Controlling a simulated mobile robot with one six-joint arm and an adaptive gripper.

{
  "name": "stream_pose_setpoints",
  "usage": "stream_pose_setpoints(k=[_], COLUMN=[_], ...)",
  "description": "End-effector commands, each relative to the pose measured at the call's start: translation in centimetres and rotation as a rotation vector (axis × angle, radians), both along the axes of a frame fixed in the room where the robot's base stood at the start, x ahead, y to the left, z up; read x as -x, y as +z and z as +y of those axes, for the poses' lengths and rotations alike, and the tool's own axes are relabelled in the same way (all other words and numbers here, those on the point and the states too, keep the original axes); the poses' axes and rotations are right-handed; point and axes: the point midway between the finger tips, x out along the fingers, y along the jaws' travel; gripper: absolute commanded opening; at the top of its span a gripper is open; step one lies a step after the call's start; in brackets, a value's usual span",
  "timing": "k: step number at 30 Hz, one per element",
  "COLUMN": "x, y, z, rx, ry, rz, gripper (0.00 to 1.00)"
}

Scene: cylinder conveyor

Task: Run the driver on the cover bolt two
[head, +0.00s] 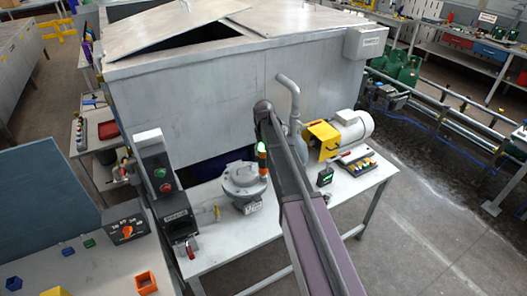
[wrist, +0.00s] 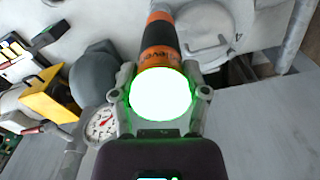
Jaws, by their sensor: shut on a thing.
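My gripper (wrist: 161,98) is shut on an orange and black driver (wrist: 158,38), which has a bright glowing white-green end facing the wrist camera. In the head view the driver (head: 262,160) hangs roughly upright at the right side of a round grey cover (head: 240,181) on the bench. In the wrist view the cover (wrist: 215,42) lies beyond the driver, with a mark like a 4 near its right edge. The driver's tip is hidden in the wrist view, and I cannot tell whether it touches a bolt. Bolt two cannot be made out.
A yellow and white motor (head: 340,134) and a curved grey pipe (head: 292,95) stand right of the cover. A control box with buttons (head: 158,168) stands left. A pressure gauge (wrist: 101,124) shows beside the gripper. A small black device (head: 325,177) sits on the bench (head: 235,240).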

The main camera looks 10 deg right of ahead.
Motion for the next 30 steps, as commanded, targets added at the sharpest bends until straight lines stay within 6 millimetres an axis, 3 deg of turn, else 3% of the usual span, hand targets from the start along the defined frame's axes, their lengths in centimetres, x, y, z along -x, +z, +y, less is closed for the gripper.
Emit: stream_pose_setpoints(k=[18, 30], x=[0.0, 0.0], y=[2.6, 2.7], z=[0.0, 0.0], rx=[0.0, 0.0], ry=[0.0, 0.0], rz=[0.0, 0.0], gripper=[0.0, 0.0])
